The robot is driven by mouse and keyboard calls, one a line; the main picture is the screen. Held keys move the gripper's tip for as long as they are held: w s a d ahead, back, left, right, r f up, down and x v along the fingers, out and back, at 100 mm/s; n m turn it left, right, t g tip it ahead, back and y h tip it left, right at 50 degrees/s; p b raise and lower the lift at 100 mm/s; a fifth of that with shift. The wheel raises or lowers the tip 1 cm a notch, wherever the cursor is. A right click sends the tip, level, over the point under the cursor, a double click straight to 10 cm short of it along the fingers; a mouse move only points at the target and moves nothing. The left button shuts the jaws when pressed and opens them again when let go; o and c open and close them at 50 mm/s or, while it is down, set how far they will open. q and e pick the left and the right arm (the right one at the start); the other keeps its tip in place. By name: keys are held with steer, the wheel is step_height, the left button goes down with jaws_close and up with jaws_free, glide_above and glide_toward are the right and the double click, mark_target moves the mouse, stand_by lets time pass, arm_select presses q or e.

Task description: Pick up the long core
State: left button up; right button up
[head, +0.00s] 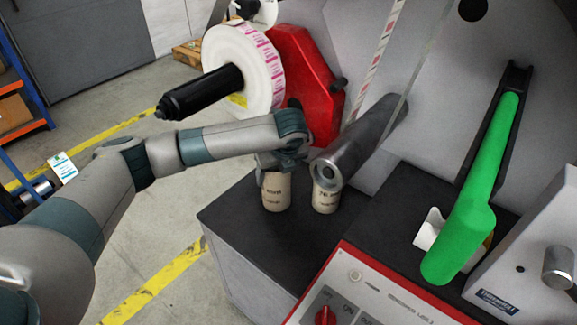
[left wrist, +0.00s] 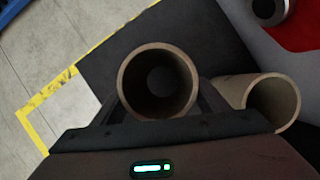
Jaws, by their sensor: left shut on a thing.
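The long core (head: 277,194) is a tan cardboard tube with dark print, standing upright at the left of the black machine top. My left gripper (head: 277,165) comes down over its upper end and hides its rim in the head view. The left wrist view shows its round open mouth (left wrist: 158,82) between the fingers, which are shut on it. Its mouth looks larger and nearer than that of the second tan core (head: 325,197), which stands just to its right and also shows in the left wrist view (left wrist: 273,100). Whether the held core touches the top I cannot tell. My right gripper is out of view.
A grey metal roller (head: 352,150) overhangs the second core. A label roll (head: 240,65) and red disc (head: 305,85) are behind. A bright green bar (head: 462,225) and a control panel (head: 350,295) lie to the right. The black top's (head: 235,220) left part is clear.

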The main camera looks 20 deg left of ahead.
arm_select(q)
steer(key=s+a+b, duration=0.1)
steer(key=s+a, duration=0.1)
steer(key=s, duration=0.5)
steer(key=shift+s+a, duration=0.3)
steer(key=shift+a, duration=0.1)
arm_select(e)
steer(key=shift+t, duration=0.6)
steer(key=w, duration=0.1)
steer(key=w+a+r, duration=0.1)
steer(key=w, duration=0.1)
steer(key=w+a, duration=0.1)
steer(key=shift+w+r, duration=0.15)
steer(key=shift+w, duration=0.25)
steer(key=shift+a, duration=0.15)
